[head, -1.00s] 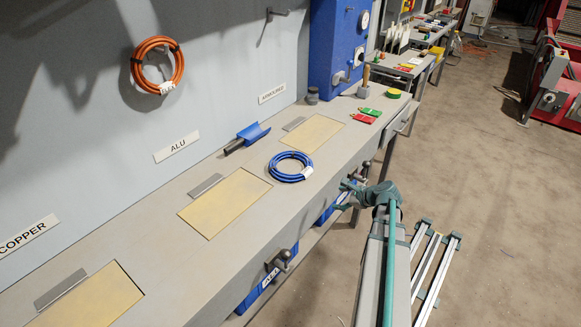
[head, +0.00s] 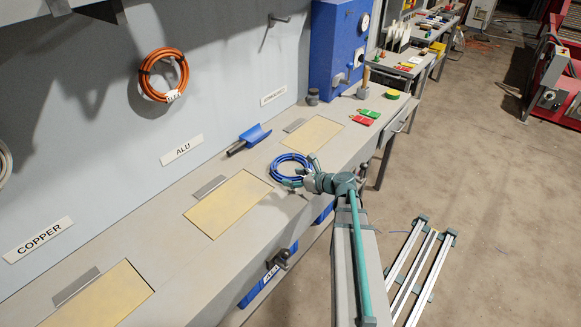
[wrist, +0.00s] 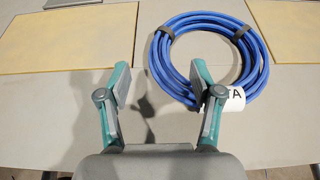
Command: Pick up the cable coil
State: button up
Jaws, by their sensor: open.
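A blue cable coil (head: 287,167) lies flat on the grey bench between two yellow panels. In the wrist view the coil (wrist: 166,62) has dark ties and a white tag (wrist: 236,99) with partly hidden black letters. My gripper (head: 298,174) is at the coil's near right side in the head view. In the wrist view my gripper (wrist: 158,78) is open and empty. Its right finger overlaps the coil's near left edge in the picture; its left finger is over bare bench. I cannot tell whether the finger touches the coil. An orange coil (head: 160,76) hangs on the wall.
Yellow panels (head: 228,204) and (head: 313,140) are set in the bench. A blue scoop (head: 254,135) lies behind the coil. Red and green packets (head: 363,119) and a blue machine (head: 337,50) stand farther along. The bench around the coil is mostly clear.

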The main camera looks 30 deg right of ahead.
aim_at(281, 175)
jog(key=p+x, duration=0.1)
jog(key=x, duration=0.6)
jog(key=shift+w+p, duration=0.15)
jog(key=shift+p, duration=0.2)
grip_shut()
